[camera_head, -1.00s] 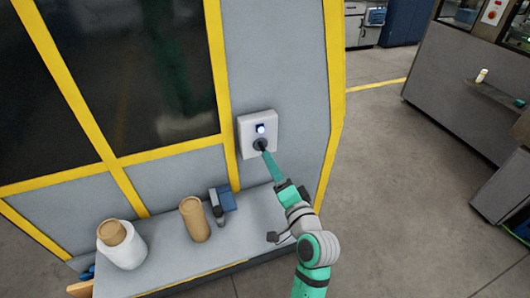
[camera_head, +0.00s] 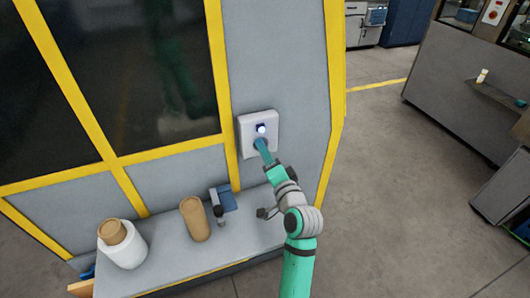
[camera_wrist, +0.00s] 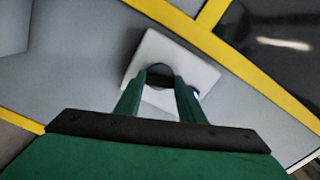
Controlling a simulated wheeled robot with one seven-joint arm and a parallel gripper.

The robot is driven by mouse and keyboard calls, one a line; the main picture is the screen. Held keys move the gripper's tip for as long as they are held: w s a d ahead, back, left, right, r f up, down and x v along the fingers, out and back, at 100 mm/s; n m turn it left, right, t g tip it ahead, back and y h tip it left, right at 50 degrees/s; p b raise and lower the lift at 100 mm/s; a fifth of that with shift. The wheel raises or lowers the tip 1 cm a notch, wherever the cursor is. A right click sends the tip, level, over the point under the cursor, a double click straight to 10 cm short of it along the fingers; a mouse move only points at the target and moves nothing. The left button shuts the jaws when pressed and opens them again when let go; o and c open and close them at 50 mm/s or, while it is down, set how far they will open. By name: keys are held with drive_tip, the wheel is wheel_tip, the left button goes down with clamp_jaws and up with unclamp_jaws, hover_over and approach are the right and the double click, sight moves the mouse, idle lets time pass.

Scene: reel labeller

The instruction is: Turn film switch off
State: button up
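The film switch is a pale box (camera_head: 246,125) on the grey machine panel, with a lit blue-white lamp (camera_head: 262,129) and a dark round knob below it. My gripper (camera_head: 260,142) is at the front of the box and hides the knob in the head view. In the wrist view the box (camera_wrist: 190,62) lies ahead, turned at an angle. The dark knob (camera_wrist: 160,80) shows between the two green fingertips of my gripper (camera_wrist: 164,78). The fingers are apart, one on each side of the knob. Whether they press on it is unclear.
A grey ledge (camera_head: 165,257) runs below the panel. On it stand a white roll (camera_head: 125,250) with a brown core, a brown cylinder (camera_head: 195,220) and a blue-grey device (camera_head: 226,199). Yellow frame bars (camera_head: 221,95) border the panel. Open floor lies to the right.

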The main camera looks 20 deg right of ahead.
drive_tip(key=shift+d, duration=0.2)
idle(0.4)
drive_tip(key=shift+n, duration=0.4)
drive_tip(key=shift+a+n, duration=0.1)
drive_tip(key=shift+n, duration=6.3)
drive_tip(key=o, duration=1)
drive_tip(key=shift+o, duration=0.2)
